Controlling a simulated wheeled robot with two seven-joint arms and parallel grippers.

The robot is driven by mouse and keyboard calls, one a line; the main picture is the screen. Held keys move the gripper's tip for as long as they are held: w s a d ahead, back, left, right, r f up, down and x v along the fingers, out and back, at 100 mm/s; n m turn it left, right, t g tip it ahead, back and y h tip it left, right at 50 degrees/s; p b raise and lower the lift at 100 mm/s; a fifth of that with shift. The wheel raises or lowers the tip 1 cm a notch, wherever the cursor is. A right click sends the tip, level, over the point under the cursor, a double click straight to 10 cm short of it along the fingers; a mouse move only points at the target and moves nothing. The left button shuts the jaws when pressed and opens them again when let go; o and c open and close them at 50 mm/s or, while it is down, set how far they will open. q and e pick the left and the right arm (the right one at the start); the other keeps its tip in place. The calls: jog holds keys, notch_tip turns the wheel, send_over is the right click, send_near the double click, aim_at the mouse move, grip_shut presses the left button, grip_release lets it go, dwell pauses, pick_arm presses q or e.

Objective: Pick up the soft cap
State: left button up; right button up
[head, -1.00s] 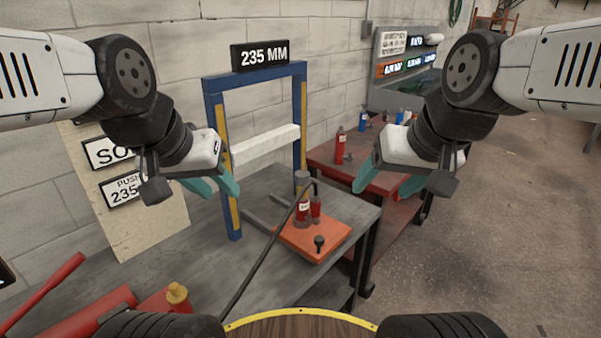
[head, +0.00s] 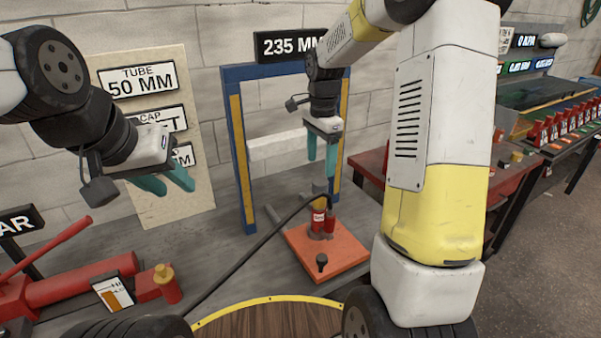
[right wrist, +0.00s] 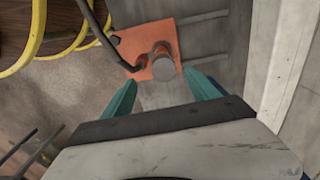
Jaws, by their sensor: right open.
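A small grey cap-like piece (head: 320,187) sits on top of a red cylinder (head: 318,216) standing on an orange plate (head: 345,256). I cannot tell for certain that it is the soft cap. In the right wrist view a round grey top (right wrist: 161,54) stands over the orange plate (right wrist: 137,43), just beyond the fingertips. My right gripper (head: 322,168) points down, open and empty, just above the grey piece; in the right wrist view its teal fingers (right wrist: 160,80) are apart. My left gripper (head: 176,187) is open and empty at the left, away from the cylinder.
A blue and yellow frame (head: 240,160) with a white crossbar (head: 275,143) stands behind the cylinder. A black hose (head: 245,262) arcs to the cylinder. A black knob (head: 321,262) stands on the plate's front. A red pump (head: 80,288) lies at left.

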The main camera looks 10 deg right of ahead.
aim_at(320, 181)
jog(key=shift+w+f, duration=0.2)
jog(key=shift+f, duration=0.25)
jog(key=f, duration=0.7)
jog(key=shift+w+d+f, duration=0.1)
jog(key=shift+w+d, duration=0.1)
jog(key=shift+w, duration=0.05)
grip_shut()
